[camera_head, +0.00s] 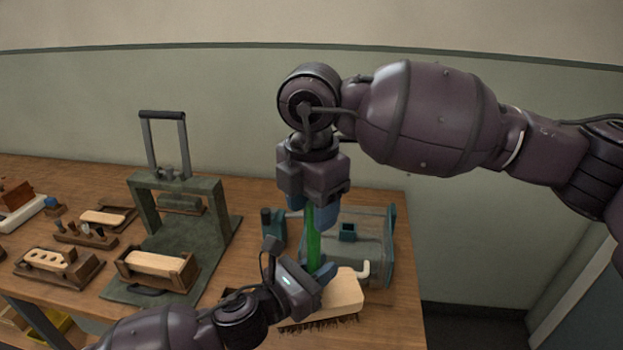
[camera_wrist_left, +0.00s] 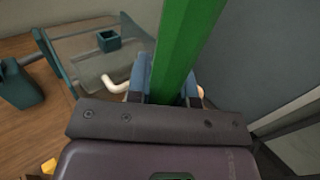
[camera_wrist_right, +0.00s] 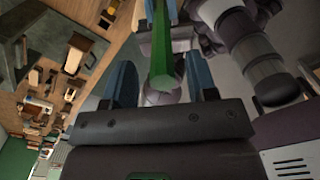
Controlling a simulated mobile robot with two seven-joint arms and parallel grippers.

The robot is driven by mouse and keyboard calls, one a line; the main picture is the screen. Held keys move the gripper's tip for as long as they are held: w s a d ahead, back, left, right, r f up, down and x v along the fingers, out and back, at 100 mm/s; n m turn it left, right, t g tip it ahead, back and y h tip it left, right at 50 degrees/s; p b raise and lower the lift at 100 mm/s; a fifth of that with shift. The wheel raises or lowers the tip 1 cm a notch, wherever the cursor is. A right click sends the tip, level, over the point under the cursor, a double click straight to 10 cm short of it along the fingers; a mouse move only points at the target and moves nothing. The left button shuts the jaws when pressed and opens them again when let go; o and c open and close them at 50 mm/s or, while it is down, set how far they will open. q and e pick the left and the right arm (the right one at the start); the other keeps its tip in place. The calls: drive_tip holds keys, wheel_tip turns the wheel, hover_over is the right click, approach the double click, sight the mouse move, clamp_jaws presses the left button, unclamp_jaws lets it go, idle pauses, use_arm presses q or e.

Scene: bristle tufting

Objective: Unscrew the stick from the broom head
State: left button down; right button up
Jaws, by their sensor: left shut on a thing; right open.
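The green stick (camera_head: 314,238) stands upright over the pale wooden broom head (camera_head: 345,293), whose dark bristles point down to the table. My left gripper (camera_head: 318,277) is shut on the low part of the stick, just above the broom head. In the left wrist view the stick (camera_wrist_left: 185,50) passes between its blue fingers. My right gripper (camera_head: 318,212) points down from above around the stick's upper part. In the right wrist view its fingers (camera_wrist_right: 162,82) are open, with gaps on both sides of the stick (camera_wrist_right: 166,62). The joint of stick and head is hidden by the left gripper.
A teal-framed clear machine (camera_head: 375,240) with a pale bent handle (camera_head: 363,270) stands close behind the broom head. A green press frame (camera_head: 150,212) is to the left. Wooden trays with brush blocks (camera_head: 160,264) fill the left of the table (camera_head: 240,265).

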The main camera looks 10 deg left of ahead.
drive_tip(key=shift+f, duration=1.25)
clamp_jaws()
drive_tip(key=n, duration=0.4)
drive_tip(key=shift+w+r, duration=0.1)
idle(0.4)
